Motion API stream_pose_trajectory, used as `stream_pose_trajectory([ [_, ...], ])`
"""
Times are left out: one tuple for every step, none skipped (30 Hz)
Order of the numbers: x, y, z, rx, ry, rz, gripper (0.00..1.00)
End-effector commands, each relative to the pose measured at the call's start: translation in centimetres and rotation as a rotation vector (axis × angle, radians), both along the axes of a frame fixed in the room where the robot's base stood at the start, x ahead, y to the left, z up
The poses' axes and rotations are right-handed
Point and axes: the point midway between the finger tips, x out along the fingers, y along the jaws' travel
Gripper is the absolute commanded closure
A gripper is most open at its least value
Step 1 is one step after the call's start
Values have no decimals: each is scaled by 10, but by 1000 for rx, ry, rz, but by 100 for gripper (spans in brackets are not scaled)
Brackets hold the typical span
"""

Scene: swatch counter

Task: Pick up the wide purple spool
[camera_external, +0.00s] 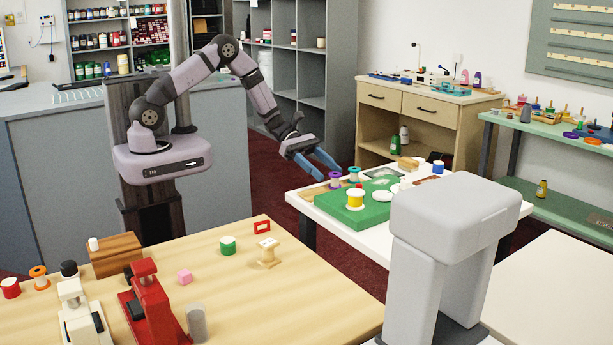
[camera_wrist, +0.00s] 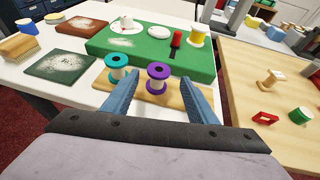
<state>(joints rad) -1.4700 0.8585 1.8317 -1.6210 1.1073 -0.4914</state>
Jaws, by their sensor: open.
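A purple spool (camera_wrist: 158,80) with white thread or core stands upright on a wooden strip (camera_wrist: 179,98) at the front edge of the white table. It also shows in the external view (camera_external: 336,181). A teal-ended spool (camera_wrist: 117,68) stands just left of it in the wrist view and also appears in the external view (camera_external: 354,174). My gripper (camera_wrist: 162,83) is open and empty. Its blue fingers point toward the strip, with the purple spool showing between them in the wrist view. In the external view my gripper (camera_external: 330,174) is close to the purple spool; contact cannot be told.
A green board (camera_wrist: 200,66) lies behind the spools, bearing a yellow spool (camera_wrist: 197,38) and a red-handled tool (camera_wrist: 176,41). A dark green pad (camera_wrist: 62,67) lies left. The wooden table (camera_external: 320,275) holds a green spool (camera_external: 228,245) and a red press (camera_external: 150,305).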

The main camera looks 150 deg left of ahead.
Motion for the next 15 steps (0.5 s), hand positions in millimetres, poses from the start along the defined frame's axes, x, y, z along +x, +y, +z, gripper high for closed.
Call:
stream_pose_trajectory([
  [6, 1, 0, -1, 0, -2, 47],
  [9, 2, -1, -3, 1, -1, 47],
  [13, 3, -2, -2, 1, -2, 47],
  [16, 4, -4, -2, 1, -2, 47],
  [19, 5, -5, -2, 1, -2, 47],
  [24, 6, -7, -2, 1, -1, 47],
  [27, 7, -9, -1, 1, -3, 47],
  [30, 7, -10, -1, 0, -3, 47],
  [33, 8, -12, -1, 0, -2, 47],
  [35, 9, -13, 0, 0, -1, 47],
  [37, 9, -14, 0, 0, -1, 47],
  [39, 9, -15, 1, 0, -1, 47],
  [40, 9, -15, 0, 1, -1, 47],
  [40, 9, -16, 0, 1, -1, 47],
  [40, 9, -16, 1, 0, 0, 47],
])
